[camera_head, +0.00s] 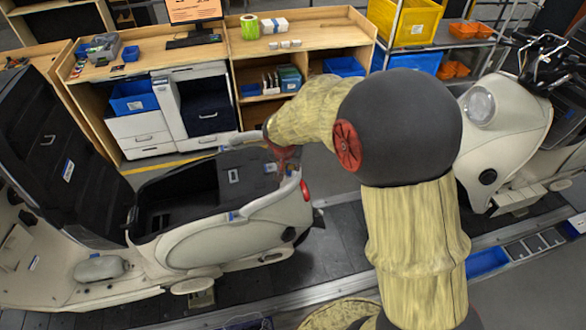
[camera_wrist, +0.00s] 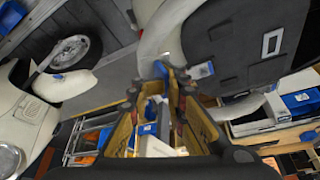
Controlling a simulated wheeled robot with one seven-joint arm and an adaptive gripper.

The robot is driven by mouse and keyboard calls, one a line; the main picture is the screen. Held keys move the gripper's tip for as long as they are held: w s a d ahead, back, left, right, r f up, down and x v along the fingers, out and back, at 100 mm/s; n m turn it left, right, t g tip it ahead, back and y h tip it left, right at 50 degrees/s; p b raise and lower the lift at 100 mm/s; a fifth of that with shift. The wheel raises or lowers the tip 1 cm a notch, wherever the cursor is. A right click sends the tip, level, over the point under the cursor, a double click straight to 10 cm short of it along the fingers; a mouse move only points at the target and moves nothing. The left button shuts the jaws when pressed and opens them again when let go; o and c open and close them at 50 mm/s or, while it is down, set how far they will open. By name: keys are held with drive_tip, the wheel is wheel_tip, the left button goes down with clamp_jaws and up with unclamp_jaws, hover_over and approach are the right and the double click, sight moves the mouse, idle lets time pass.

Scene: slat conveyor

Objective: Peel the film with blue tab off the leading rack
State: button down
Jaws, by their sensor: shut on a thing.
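My gripper (camera_head: 284,158) is at the tail of the left cream scooter (camera_head: 200,240), above its red rear lamp. In the wrist view, my gripper (camera_wrist: 158,92) has its fingertips close together on a small blue tab (camera_wrist: 160,69). The tab lies against a pale curved bar (camera_wrist: 153,38), which looks like the scooter's rear rack. In the head view my gripper and forearm cover much of the rack, and the held tab cannot be made out there. The film itself is too clear or small to tell apart from the rack.
The left scooter's black seat (camera_head: 50,140) is raised over an open storage bay. A second cream scooter (camera_head: 500,130) stands at right. Both are on the dark slat conveyor (camera_head: 335,240). Wooden benches (camera_head: 190,65) with bins and drawers line the back. More small blue tabs show on the left scooter.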

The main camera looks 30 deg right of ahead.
drive_tip(key=shift+s+a+r, duration=0.15)
drive_tip(key=shift+a+r, duration=0.25)
drive_tip(key=shift+r, duration=0.25)
drive_tip(key=shift+s+a+r, duration=0.1)
drive_tip(key=shift+a+r, duration=0.3)
drive_tip(key=shift+r, duration=0.2)
drive_tip(key=s+a+r+p, duration=0.1)
drive_tip(key=s+a+r, duration=0.1)
drive_tip(key=a+r, duration=0.2)
drive_tip(key=shift+a+r, duration=0.2)
drive_tip(key=shift+r, duration=1.05)
drive_tip(key=s+a+r+p, duration=0.1)
drive_tip(key=s+a+r, duration=0.1)
drive_tip(key=a+r, duration=0.2)
drive_tip(key=shift+r, duration=0.95)
drive_tip(key=shift+f, duration=0.1)
